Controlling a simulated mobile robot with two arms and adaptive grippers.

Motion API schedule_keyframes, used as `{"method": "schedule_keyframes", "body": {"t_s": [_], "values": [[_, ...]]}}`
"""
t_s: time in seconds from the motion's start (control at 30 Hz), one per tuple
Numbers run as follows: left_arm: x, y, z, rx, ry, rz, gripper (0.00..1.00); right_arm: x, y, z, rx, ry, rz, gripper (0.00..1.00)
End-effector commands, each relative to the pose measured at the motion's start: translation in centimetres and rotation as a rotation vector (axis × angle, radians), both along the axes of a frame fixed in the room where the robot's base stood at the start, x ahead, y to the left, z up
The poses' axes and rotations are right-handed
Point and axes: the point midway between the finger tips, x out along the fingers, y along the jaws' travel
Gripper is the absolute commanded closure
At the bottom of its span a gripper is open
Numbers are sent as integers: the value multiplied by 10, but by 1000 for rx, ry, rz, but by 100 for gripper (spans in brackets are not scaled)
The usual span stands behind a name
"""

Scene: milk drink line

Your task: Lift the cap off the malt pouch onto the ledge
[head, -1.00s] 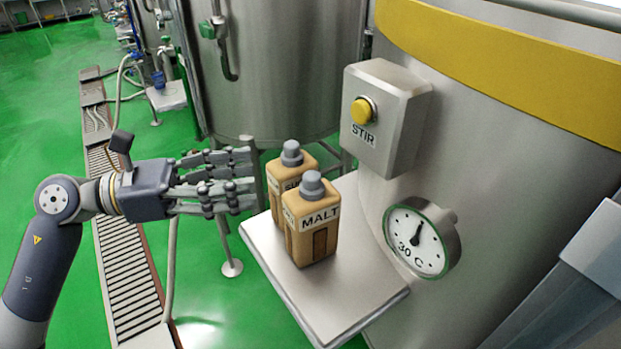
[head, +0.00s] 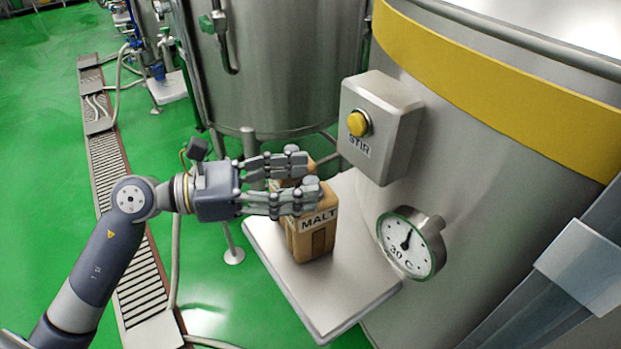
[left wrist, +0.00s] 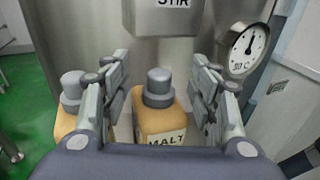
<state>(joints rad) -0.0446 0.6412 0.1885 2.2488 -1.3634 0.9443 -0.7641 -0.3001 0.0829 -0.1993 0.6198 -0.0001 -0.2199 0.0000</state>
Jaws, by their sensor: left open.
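The malt pouch (head: 312,240) stands upright on the metal ledge (head: 345,285), its label facing out. Its grey cap (head: 311,182) is on top, partly covered by my fingers in the head view. My left gripper (head: 300,178) is open, with its fingers at the height of the cap. In the left wrist view the cap (left wrist: 158,82) sits on the pouch (left wrist: 160,120) between the two sets of fingers, with a gap on each side. The right gripper is not in view.
A second tan pouch (left wrist: 68,122) with a grey cap stands just left of the malt pouch, close to my fingers. Behind the ledge is a steel tank with a STIR button box (head: 378,125) and a temperature dial (head: 410,243). The ledge's front part is bare.

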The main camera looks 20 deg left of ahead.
Motion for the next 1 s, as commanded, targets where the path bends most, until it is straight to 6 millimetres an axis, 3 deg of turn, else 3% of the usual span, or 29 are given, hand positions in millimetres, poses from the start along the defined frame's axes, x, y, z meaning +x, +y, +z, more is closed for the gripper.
{"method": "schedule_keyframes", "body": {"t_s": [0.03, 0.13, 0.47, 0.7, 1.0], "values": [[4, -6, 4, -3, 2, -1, 45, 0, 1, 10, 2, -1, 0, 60], [9, -15, 3, -2, 0, 0, 45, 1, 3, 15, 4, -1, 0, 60], [12, -21, -2, 1, 0, 0, 45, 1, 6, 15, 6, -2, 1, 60], [12, -21, -2, 1, 0, 0, 80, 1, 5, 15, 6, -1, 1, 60], [12, -21, -2, 1, 0, 0, 80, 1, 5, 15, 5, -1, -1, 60]]}}
